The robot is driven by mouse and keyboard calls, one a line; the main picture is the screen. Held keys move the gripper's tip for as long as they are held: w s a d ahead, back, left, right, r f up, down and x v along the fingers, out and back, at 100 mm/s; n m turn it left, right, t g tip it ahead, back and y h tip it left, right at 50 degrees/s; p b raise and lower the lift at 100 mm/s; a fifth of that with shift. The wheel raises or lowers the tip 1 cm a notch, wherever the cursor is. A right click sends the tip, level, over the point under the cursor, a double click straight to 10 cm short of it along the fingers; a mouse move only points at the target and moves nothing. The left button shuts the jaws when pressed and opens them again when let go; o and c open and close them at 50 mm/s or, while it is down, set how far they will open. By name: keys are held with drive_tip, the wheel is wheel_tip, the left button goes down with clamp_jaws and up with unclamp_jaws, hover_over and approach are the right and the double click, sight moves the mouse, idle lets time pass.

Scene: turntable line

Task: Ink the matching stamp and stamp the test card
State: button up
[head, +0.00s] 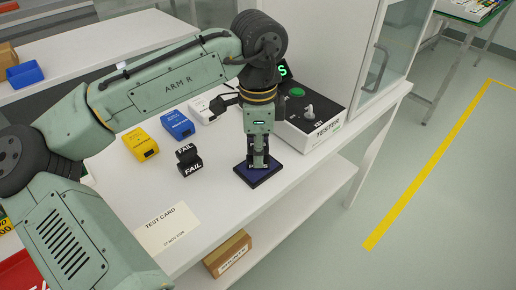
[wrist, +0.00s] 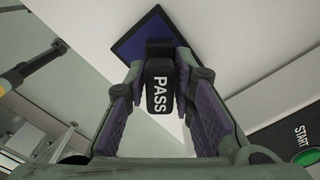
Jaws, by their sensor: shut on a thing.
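My gripper (head: 258,161) is shut on a black stamp marked PASS (wrist: 160,88). It points straight down over the dark blue ink pad (head: 262,179), which also shows behind the stamp in the wrist view (wrist: 130,42). The stamp's lower end is at the pad; I cannot tell for sure whether it touches. A black FAIL stamp (head: 190,166) stands on the table to the left. The cream test card (head: 167,230) lies flat near the front edge, with no mark visible beyond its print.
The tester (head: 312,125) stands right behind the pad; its display (head: 284,71) shows a green S, the rest hidden by my arm. Yellow (head: 141,144), blue (head: 178,125) and white (head: 207,109) boxes stand at the back. Table between FAIL stamp and card is clear.

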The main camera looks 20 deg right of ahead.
wheel_tip(320, 180, up, 7)
drive_tip(key=p, duration=0.7)
idle(0.3)
